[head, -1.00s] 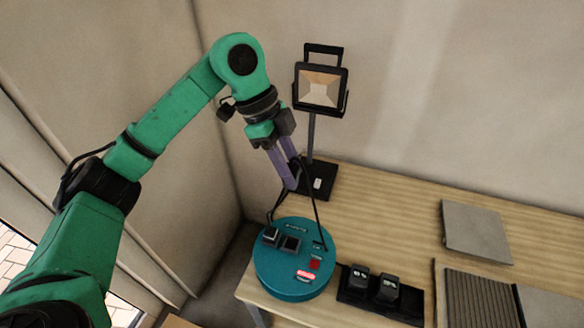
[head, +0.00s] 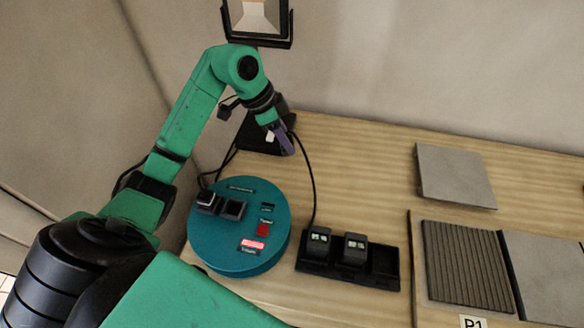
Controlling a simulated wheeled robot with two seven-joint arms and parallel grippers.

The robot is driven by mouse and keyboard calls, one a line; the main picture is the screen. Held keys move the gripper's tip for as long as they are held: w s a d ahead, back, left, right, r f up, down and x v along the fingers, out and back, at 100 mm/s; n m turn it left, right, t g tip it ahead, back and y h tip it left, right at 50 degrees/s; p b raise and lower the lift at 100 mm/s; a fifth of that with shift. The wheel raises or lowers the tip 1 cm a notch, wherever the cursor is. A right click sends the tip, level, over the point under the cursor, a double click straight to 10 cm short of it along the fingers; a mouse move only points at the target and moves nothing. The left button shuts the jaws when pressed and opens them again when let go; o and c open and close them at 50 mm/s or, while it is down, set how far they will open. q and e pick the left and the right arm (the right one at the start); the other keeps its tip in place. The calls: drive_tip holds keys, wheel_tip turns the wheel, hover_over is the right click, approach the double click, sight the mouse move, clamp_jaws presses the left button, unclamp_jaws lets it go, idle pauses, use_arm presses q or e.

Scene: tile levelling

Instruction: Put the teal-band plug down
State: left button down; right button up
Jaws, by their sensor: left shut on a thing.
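My left gripper (head: 283,143) is shut at the back of the table, close to the lamp's dark base. The teal-band plug is not clear in its jaws: the fingers hide most of what they hold, and no teal band can be made out. A black cable (head: 311,172) runs from the gripper down toward the plug tray. A black tray (head: 345,278) holds two dark blocks with pale labels (head: 319,241) (head: 354,249); its right-hand slot is empty. My right gripper is not in view.
A round teal unit (head: 232,262) with two dark square fittings and a red switch stands at the table's left. A work lamp (head: 258,38) stands behind. The wooden table (head: 360,165) is clear between gripper and tiles.

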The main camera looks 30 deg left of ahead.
use_arm(q)
drive_tip(key=f, duration=1)
drive_tip(key=shift+w+f, duration=0.2)
drive_tip(key=c, duration=0.5)
unclamp_jaws()
drive_tip(key=shift+f, duration=0.1)
drive_tip(key=v, duration=1.2)
drive_tip(key=shift+d, duration=0.1)
